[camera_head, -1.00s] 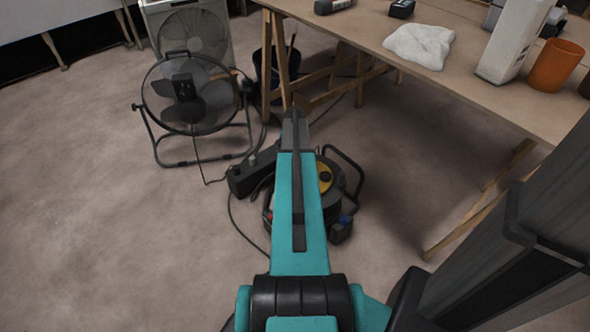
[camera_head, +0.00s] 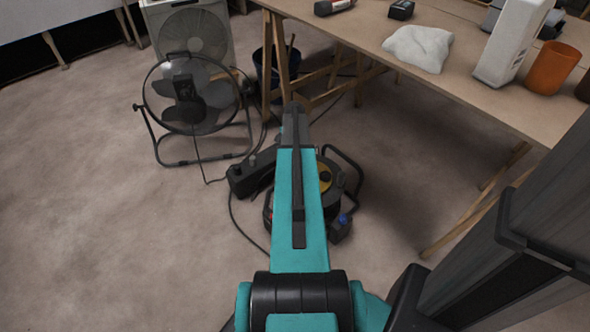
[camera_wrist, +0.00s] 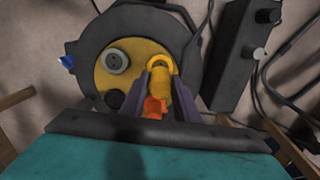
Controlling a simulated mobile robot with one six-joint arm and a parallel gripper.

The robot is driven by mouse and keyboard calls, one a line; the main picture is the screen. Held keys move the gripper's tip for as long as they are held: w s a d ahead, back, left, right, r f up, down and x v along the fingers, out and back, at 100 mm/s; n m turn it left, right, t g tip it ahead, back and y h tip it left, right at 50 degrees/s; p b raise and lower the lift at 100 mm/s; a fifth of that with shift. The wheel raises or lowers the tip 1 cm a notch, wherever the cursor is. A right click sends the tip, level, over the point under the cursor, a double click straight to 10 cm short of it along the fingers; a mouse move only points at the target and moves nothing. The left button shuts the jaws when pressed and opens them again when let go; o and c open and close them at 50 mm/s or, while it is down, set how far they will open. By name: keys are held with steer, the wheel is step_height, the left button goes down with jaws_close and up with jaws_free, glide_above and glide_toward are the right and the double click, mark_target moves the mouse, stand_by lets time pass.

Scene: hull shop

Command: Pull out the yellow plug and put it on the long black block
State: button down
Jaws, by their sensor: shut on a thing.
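The yellow plug (camera_wrist: 164,62) shows in the wrist view against the yellow face of a round black cable reel (camera_wrist: 185,37). My gripper (camera_wrist: 161,76) is shut on it, with one grey finger on each side. I cannot tell whether the plug still sits in the reel's socket. An orange piece (camera_wrist: 155,107) shows between the fingers, nearer the wrist. The long black block (camera_wrist: 235,50), with knobs on top, lies right of the reel. In the head view the block (camera_head: 250,180) lies on the floor left of the reel (camera_head: 338,205), and my arm hides the gripper and plug.
A floor fan (camera_head: 187,95) stands left of the block. Dark cables run over the floor around the block and reel. A wooden table (camera_head: 450,62) with a bottle (camera_head: 508,45) and an orange cup (camera_head: 551,66) stands at the right. Floor at the left is clear.

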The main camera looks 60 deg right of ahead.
steer(key=shift+r+p, duration=0.35)
steer(key=shift+r, duration=0.25)
steer(key=shift+w+a+r, duration=0.15)
steer(key=shift+w+a, duration=0.05)
steer(key=w+a+r+n+p, duration=0.4)
steer(key=w+a+r, duration=0.25)
steer(key=a, duration=0.25)
steer(key=w+a+r+n+p, duration=0.3)
steer(key=w+a+r, duration=0.2)
steer(key=a+r, duration=0.3)
steer(key=w+a+r+n+p, duration=0.4)
steer(key=w+a+r, duration=0.15)
steer(key=a, duration=0.45)
steer(key=w+a+r+n+p, duration=0.1)
steer(key=a+r+n+p, duration=0.4)
steer(key=a+r, duration=0.4)
steer(key=a+r+n+p, duration=0.5)
steer(key=a+r, duration=0.3)
steer(key=a, duration=1.3)
steer(key=shift+w+a+r+n, duration=0.35)
steer(key=shift+w+a+n, duration=0.05)
steer(key=shift+s, duration=0.1)
